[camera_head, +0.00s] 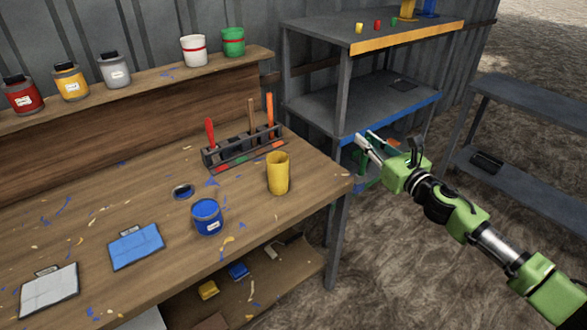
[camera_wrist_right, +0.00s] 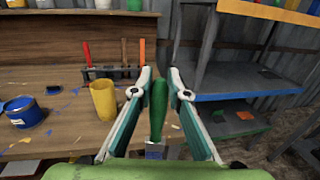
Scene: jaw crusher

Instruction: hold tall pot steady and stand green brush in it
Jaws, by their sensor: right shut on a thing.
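The tall pot (camera_head: 278,174) is a yellow, open-topped cup standing upright and empty-looking near the right end of the workbench. It also shows in the right wrist view (camera_wrist_right: 103,101), left of my fingers. My right gripper (camera_head: 366,146) is out past the bench's right end, apart from the pot. In the right wrist view, my right gripper (camera_wrist_right: 160,88) is shut on the green brush (camera_wrist_right: 158,108), whose green handle stands roughly upright between the fingers. Its lower end is partly hidden. My left gripper is not in view; nothing holds the pot.
A rack (camera_head: 243,150) with red, brown and orange-handled tools stands behind the pot. An open blue can (camera_head: 207,217) is left of it, with its lid nearby. A metal shelf unit (camera_head: 350,100) stands right of the bench. Paint cans line the back ledge (camera_head: 130,85).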

